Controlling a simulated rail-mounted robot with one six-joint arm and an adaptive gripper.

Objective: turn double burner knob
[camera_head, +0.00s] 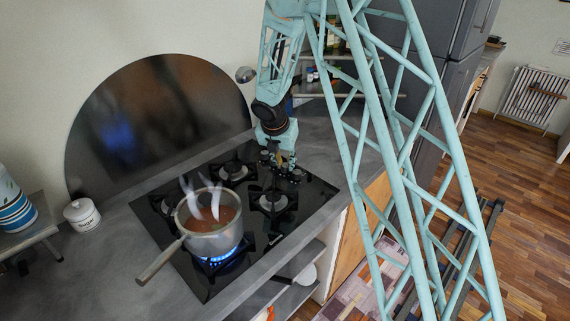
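The black gas hob (314,206) is set in the grey counter. A pot (215,238) of reddish-brown food stands on its front-left burner, with a blue flame (222,262) under it and white steam above. The other burners show no flame. Small dark knobs (296,176) sit at the hob's right end, partly hidden by my gripper. My gripper (283,167) points down at these knobs from above. Its fingers are small and dark against the hob, so I cannot tell whether they are open or touching a knob. Which knob is the double burner's is unclear.
A dark round-topped panel (150,125) stands behind the hob. The pot's handle (160,262) sticks out over the front-left counter. A white lidded jar (82,215) stands at left. Shelves (345,88) stand behind my arm, with a grey refrigerator (455,85) to their right.

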